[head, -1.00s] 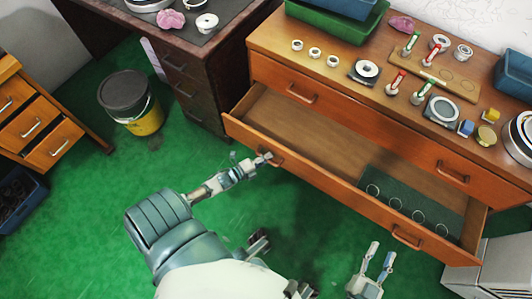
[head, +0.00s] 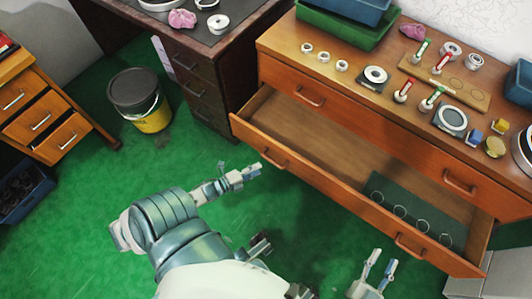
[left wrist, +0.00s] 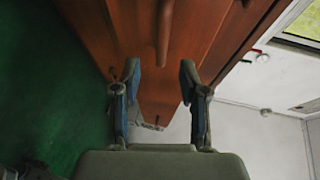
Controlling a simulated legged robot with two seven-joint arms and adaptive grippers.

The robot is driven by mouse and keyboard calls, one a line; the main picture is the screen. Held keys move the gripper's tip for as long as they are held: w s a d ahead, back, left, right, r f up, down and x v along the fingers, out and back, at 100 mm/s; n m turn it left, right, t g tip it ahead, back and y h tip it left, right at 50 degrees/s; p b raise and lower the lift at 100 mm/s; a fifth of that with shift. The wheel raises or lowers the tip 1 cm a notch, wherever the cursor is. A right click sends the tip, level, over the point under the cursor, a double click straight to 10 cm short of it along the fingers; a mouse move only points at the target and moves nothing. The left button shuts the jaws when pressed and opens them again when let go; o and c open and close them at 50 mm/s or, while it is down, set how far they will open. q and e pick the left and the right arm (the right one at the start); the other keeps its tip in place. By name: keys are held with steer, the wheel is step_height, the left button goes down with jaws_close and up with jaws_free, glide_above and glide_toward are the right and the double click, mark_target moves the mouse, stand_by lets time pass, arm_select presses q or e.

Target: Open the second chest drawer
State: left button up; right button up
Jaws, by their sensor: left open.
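The wooden chest (head: 290,62) stands at the right in the head view. Its second drawer (head: 330,187) is pulled well out, and its inside shows. This drawer has a left handle (head: 273,160) and a right handle (head: 411,247). My left gripper (head: 252,173) is open and empty, just in front of the left handle and apart from it. In the left wrist view my left gripper (left wrist: 160,82) is spread, with a handle (left wrist: 165,30) beyond the fingertips. My right gripper (head: 383,261) is open and empty, below the drawer's right handle in the picture.
A green insert (head: 379,188) with several rings lies in the open drawer. The closed upper drawer (head: 385,135) is above it. Bearings, tools and bins stand on the chest top. A black-lidded bucket (head: 136,92) stands on the green floor, which is clear around my left arm.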

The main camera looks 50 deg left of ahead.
arm_select(q)
steer(key=shift+v, duration=1.65)
steer(key=shift+d, duration=0.1)
